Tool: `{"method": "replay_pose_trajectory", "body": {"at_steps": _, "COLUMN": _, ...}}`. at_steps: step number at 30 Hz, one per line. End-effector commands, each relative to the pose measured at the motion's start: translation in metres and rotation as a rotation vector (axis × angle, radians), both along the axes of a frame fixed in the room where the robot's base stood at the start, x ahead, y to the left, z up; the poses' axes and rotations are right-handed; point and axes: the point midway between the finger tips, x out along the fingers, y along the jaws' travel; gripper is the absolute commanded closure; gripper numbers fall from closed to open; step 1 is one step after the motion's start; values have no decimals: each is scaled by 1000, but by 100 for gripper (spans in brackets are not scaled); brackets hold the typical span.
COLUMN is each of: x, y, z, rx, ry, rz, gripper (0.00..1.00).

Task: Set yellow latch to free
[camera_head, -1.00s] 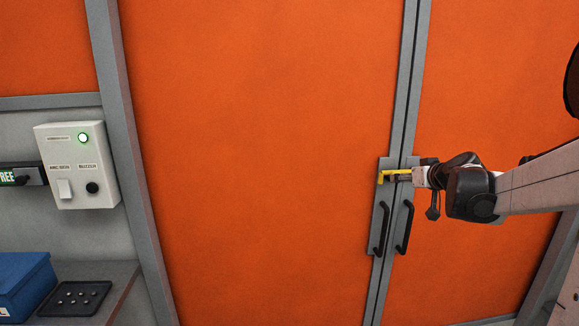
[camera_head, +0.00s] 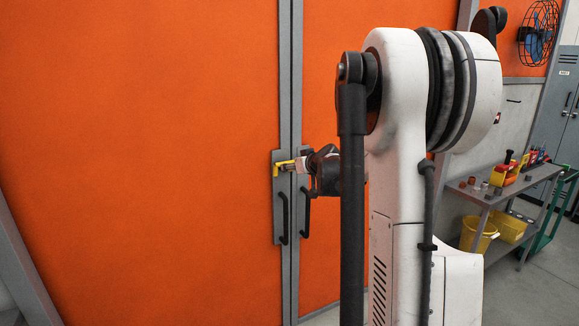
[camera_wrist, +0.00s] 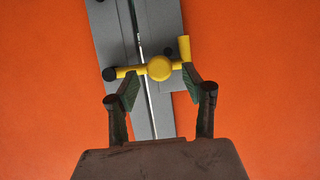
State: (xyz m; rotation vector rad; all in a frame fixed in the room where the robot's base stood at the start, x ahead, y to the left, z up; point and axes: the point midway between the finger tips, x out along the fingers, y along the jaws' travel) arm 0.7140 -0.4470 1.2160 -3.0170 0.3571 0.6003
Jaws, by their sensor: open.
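The yellow latch (camera_head: 282,166) is on the grey plate where two orange doors meet, above the door handles. In the wrist view the latch (camera_wrist: 159,68) shows a round hub with an arm to each side; the right end has an upright tab. The left end lies by a dark round stop. My gripper (camera_wrist: 159,85) is open, with one finger on each side of the hub, close to the latch's arms. I cannot tell whether the fingers touch it. In the head view my gripper (camera_head: 300,165) is at the latch and partly hidden by my arm.
Two dark vertical handles, the left one (camera_head: 283,218) and the right one (camera_head: 305,212), are below the latch. A grey workbench (camera_head: 490,192) with tools stands at the right, with yellow bins (camera_head: 478,234) under it. Open floor lies at the lower right.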

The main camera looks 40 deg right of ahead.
Motion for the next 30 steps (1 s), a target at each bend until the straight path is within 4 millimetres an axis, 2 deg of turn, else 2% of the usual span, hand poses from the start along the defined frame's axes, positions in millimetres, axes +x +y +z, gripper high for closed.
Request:
{"method": "replay_pose_trajectory", "body": {"at_steps": 3, "x": 14, "y": -3, "z": -5, "rx": 0, "ry": 0, "rz": 1, "gripper": 55}}
{"method": "replay_pose_trajectory", "body": {"at_steps": 9, "x": 28, "y": -6, "z": -11, "rx": 0, "ry": 0, "rz": 1, "gripper": 55}}
{"method": "replay_pose_trajectory", "body": {"at_steps": 20, "x": 31, "y": -7, "z": -13, "rx": 0, "ry": 0, "rz": 1, "gripper": 55}}
{"method": "replay_pose_trajectory", "body": {"at_steps": 30, "x": 30, "y": -7, "z": -13, "rx": 0, "ry": 0, "rz": 0, "gripper": 99}}
